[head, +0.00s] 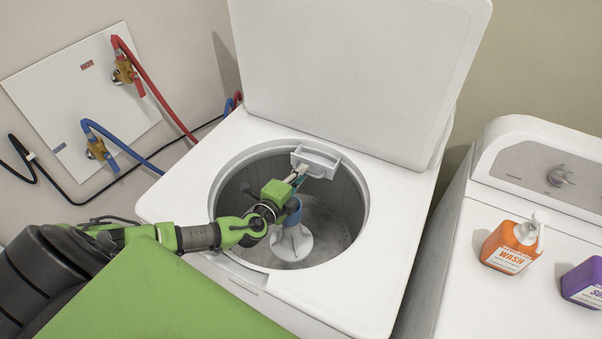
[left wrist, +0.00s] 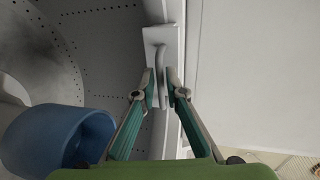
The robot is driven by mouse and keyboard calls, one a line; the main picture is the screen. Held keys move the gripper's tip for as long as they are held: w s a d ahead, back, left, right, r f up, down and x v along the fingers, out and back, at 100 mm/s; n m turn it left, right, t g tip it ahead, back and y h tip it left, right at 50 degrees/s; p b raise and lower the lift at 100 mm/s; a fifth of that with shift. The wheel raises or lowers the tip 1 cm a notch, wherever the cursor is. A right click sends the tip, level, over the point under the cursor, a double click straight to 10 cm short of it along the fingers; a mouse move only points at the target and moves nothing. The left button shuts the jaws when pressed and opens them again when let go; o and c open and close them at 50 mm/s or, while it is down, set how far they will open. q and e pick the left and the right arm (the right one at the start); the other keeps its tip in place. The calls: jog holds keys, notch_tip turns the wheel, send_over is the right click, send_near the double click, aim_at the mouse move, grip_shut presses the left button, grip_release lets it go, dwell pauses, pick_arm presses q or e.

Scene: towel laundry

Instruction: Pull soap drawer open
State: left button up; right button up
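The white soap drawer (head: 316,160) sits at the back rim of the open washer's drum and juts slightly over the opening. In the left wrist view its handle (left wrist: 161,62) is a thin upright bar on a pale front plate. My left gripper (head: 297,176) reaches over the drum to the drawer from the front left. In the left wrist view the fingertips (left wrist: 162,88) are close together, one on each side of the handle, and appear closed on it. The contact is partly hidden by the fingers. My right gripper is not in view.
The washer (head: 330,300) has its lid (head: 350,70) raised behind the drum. A blue cup-like top (head: 293,211) on the white agitator (head: 291,243) stands below my left gripper. Orange (head: 510,246) and purple (head: 584,282) bottles stand on the right-hand machine. Hoses run along the left wall.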

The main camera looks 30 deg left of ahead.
pick_arm(q)
jog(key=shift+o, duration=0.3)
jog(key=v, duration=0.7)
jog(key=shift+s, duration=0.3)
jog(key=shift+r, duration=0.1)
